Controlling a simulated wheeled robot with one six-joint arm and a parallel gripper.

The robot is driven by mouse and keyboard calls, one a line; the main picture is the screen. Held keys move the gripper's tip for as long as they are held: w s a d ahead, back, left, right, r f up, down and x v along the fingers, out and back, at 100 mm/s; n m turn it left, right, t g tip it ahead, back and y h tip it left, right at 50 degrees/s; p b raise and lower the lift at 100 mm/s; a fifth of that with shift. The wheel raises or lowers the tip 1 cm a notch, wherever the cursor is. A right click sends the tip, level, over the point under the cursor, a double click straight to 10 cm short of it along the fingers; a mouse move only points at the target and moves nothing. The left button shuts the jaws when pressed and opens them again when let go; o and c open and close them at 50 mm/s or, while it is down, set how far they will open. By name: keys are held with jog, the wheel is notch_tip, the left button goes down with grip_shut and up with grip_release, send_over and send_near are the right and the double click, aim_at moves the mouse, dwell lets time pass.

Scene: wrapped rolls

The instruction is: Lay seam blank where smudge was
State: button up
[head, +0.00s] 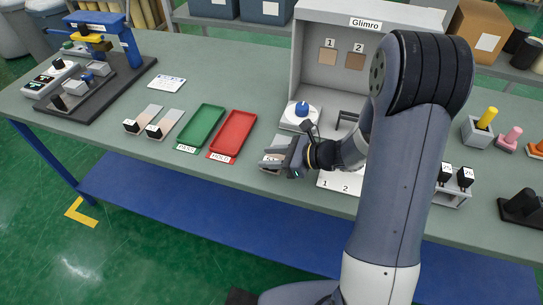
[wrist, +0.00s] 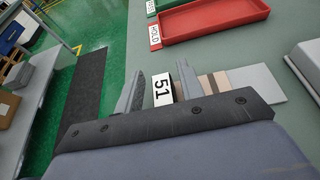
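A flat plate with a dark block and a white tag reading 51 (wrist: 163,86) lies on the bench. In the wrist view, brown and beige bands (wrist: 214,84) cross it beside the block. In the head view the plate (head: 276,156) is largely hidden by my gripper (head: 290,158). My gripper (wrist: 160,88) is low over it, its fingers on either side of the tagged block with narrow gaps. The grey Glimro booth (head: 318,90) holds a tan patch marked 1 (head: 328,56) and a browner patch marked 2 (head: 355,61). I cannot tell which piece is seam or smudge.
A green tray (head: 202,127) and a red HOLD tray (head: 233,134) lie left of my gripper. Two tagged plates (head: 142,119) lie farther left. A blue-knobbed white device (head: 301,113) stands behind my gripper. A white board marked 1 and 2 (head: 335,184) lies to the right.

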jog(key=shift+o, duration=0.4)
jog(key=shift+r, duration=0.1)
jog(key=shift+r+p, duration=0.6)
jog(key=shift+p, duration=0.1)
jog(key=v, duration=1.2)
jog(key=shift+b, duration=0.35)
jog(key=shift+a+f, duration=0.1)
